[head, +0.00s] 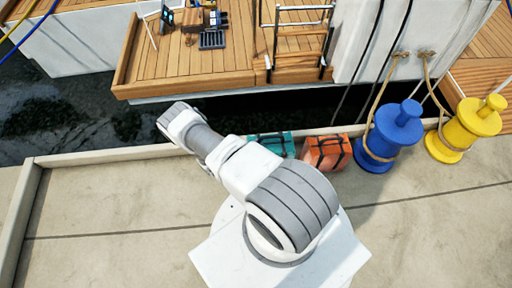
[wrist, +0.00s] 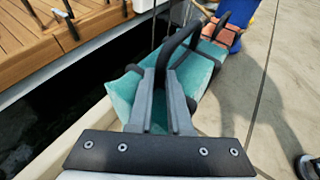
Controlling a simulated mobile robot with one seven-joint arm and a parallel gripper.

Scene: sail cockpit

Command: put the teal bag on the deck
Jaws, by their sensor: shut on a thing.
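The teal bag (head: 283,146) shows at the dock's edge in the head view, partly hidden behind my arm. In the wrist view the teal bag (wrist: 200,68) lies below and beyond my fingers, with dark straps and a dark arched handle (wrist: 181,42). My gripper (wrist: 163,82) is shut on the bag at its handle. I cannot tell whether the bag still touches the dock. My gripper is hidden in the head view. The wooden deck (head: 170,68) of the boat lies across a strip of dark water; it also shows in the wrist view (wrist: 28,50).
An orange bag (head: 326,152) stands right of the teal one. A blue bollard (head: 390,140) and a yellow bollard (head: 465,130) with ropes stand further right. A raised kerb (head: 105,155) edges the dock. Gear (head: 205,25) and a railed step (head: 297,50) occupy parts of the deck.

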